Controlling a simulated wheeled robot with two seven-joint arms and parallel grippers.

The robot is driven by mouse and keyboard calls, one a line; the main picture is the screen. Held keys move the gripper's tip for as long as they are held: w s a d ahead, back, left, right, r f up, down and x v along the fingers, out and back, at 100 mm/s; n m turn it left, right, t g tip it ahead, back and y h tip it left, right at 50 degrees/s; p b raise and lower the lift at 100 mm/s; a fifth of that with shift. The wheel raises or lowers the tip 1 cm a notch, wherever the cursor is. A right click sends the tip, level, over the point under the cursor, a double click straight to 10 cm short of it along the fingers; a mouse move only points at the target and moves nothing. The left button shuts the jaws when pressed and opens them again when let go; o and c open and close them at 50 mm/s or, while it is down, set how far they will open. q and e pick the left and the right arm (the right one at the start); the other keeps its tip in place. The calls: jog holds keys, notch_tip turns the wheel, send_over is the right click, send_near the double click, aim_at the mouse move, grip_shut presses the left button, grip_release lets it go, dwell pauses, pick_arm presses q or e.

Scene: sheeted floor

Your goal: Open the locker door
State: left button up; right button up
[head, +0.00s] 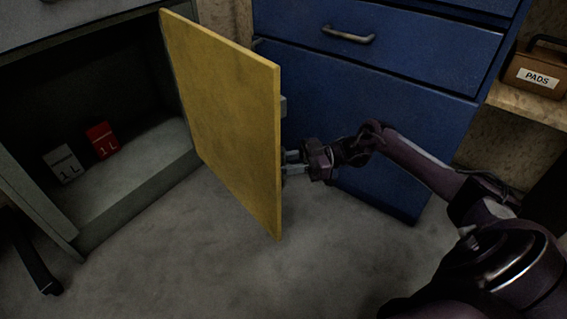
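The locker (130,187) stands at the left. Its yellow door (225,125) stands wide open, swung out toward me, and the grey inside shows. A small grey fitting (284,106) sticks out past the door's free edge; I cannot tell if it is the handle. My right gripper (291,163) is on the right side of the door, by its free edge and below the fitting. Its two fingers point left and are apart, with a gap between them. The fingertips meet the door's edge in the picture; whether they touch it is unclear. My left gripper is not in view.
Inside the locker are a white 1 L box (64,165) and a red 1 L box (102,140). A blue drawer cabinet (400,100) stands behind my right arm. A brown PADS case (537,72) sits on a shelf at right. The floor (190,260) in front is clear.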

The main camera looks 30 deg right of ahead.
jog(key=shift+d, duration=0.1)
jog(key=v, duration=0.7)
jog(key=shift+d, duration=0.35)
jog(key=shift+s, duration=0.15)
